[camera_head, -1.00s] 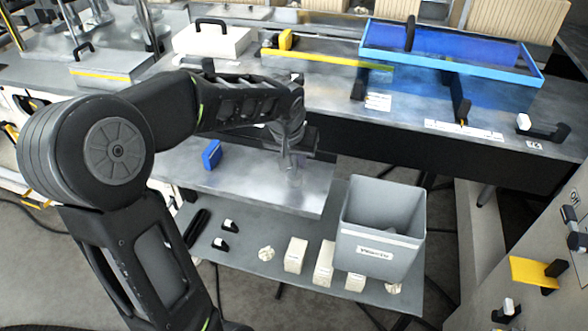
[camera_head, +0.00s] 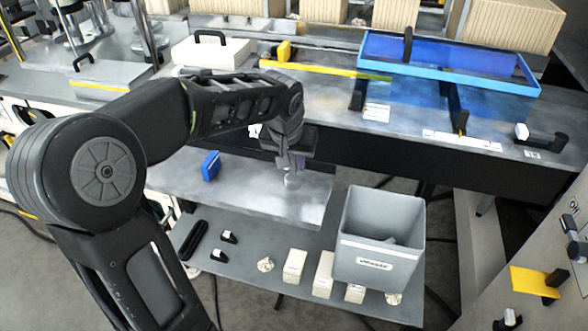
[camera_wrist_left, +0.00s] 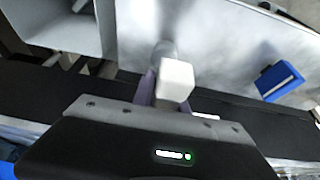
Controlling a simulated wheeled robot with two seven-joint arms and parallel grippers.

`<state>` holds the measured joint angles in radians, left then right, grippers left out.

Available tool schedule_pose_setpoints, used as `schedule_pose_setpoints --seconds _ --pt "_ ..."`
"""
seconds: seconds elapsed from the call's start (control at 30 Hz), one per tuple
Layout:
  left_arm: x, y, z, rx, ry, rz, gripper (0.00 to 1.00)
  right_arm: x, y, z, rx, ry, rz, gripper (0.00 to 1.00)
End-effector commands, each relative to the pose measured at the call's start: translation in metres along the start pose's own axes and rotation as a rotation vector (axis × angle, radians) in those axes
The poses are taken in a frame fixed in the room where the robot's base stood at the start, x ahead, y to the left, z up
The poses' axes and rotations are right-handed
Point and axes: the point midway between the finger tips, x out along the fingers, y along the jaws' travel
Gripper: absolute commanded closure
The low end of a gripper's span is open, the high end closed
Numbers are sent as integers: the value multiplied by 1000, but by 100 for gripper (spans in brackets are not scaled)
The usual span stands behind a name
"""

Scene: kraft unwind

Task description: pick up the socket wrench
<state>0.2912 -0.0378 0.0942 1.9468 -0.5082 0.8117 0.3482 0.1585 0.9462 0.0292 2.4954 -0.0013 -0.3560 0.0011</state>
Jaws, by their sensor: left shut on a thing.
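My left gripper (camera_head: 291,166) is over the grey metal shelf below the long bench in the head view. In the left wrist view its fingers (camera_wrist_left: 168,90) are shut on a piece with a white block-shaped end and a grey round part, which I take to be the socket wrench (camera_wrist_left: 177,78). In the head view only a small pale grey round part of the wrench (camera_head: 291,181) shows below the fingers. The rest is hidden by the gripper. I cannot tell whether it touches the shelf. My right gripper is not in view.
A blue block (camera_head: 210,165) lies on the shelf (camera_head: 250,200) left of the gripper. A grey bin (camera_head: 376,240) stands to the right on a lower shelf, beside several pale boxes (camera_head: 294,266). The dark bench front (camera_head: 400,160) rises behind. A blue tray (camera_head: 530,85) lies on the bench.

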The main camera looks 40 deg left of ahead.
Motion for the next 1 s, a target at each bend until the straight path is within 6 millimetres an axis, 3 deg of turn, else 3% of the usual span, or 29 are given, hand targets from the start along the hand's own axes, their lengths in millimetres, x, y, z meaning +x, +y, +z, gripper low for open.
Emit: schedule_pose_setpoints --seconds 0.2,0.4,1.0 --pt "-42 0 -19 0 7 1 100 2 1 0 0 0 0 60" --pt "-64 0 -27 1 5 1 100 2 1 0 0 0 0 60" --pt "-67 0 -28 1 2 0 100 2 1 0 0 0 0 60"
